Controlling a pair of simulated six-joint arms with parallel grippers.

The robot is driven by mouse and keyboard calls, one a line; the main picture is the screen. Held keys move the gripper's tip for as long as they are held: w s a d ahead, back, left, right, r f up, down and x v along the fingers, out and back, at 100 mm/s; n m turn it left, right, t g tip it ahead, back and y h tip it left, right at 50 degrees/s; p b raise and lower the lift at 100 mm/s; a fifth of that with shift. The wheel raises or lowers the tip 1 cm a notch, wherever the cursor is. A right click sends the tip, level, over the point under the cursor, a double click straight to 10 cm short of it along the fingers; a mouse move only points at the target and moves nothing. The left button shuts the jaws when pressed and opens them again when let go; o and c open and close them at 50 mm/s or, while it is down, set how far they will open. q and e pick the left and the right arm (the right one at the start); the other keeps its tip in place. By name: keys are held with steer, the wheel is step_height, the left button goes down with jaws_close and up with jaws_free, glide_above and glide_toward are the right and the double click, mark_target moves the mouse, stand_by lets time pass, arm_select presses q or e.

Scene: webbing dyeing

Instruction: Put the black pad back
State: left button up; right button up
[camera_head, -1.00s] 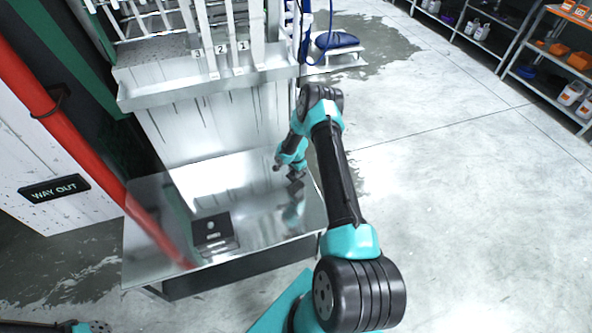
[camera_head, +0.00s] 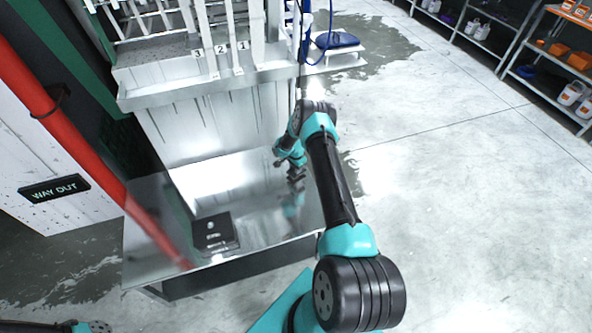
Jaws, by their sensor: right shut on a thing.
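My right gripper (camera_head: 297,174) is above the right side of the shiny metal table (camera_head: 150,235). It is shut on a small dark thing at its tips, which looks like the black pad (camera_head: 298,178). It is too small to make out its edges. A black flat case (camera_head: 213,232) lies on the table near its front left, apart from the gripper. The table's surface mirrors the gripper below it. Part of my left arm shows at the bottom left corner, but its gripper is out of view.
A white rack with numbered strips (camera_head: 221,48) and a ledge stands behind the table. A red pipe (camera_head: 75,140) crosses the left side. A blue-topped stand (camera_head: 337,41) is behind on the wet floor. Shelves (camera_head: 540,60) stand far right. The table's middle is clear.

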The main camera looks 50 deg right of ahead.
steer(key=shift+f, duration=0.75)
steer(key=shift+f, duration=0.1)
steer(key=o, duration=1)
steer(key=shift+c, duration=0.2)
step_height(320, 180, up, 12)
steer(key=shift+a, duration=0.1)
